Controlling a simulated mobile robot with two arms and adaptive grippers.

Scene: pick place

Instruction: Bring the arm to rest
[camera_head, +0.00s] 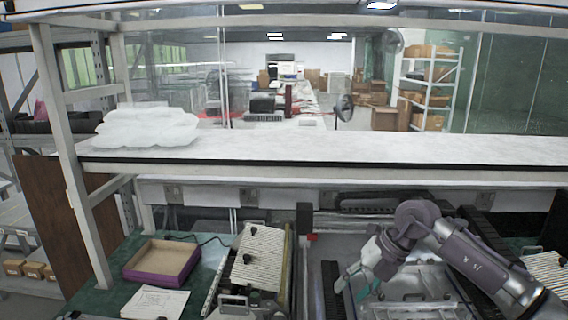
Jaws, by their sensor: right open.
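My right arm (470,258) comes in from the lower right. It bends at a grey-purple elbow-like joint and slopes down to the left. My right gripper (354,282) is at its end, over the metal fixture on the bench, with its fingers pointing down and left. It is open and no object shows between its fingers. The fingertips are small and partly blend into the fixture, so I cannot tell whether they touch it. My left gripper is not in view.
A purple-rimmed open box (162,262) and white paper (155,302) lie on the green bench at left. A ribbed panel (257,258) stands beside them. A white shelf (350,149) crosses above the bench, bearing a white wrapped bundle (147,128). A frame post (70,160) rises at left.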

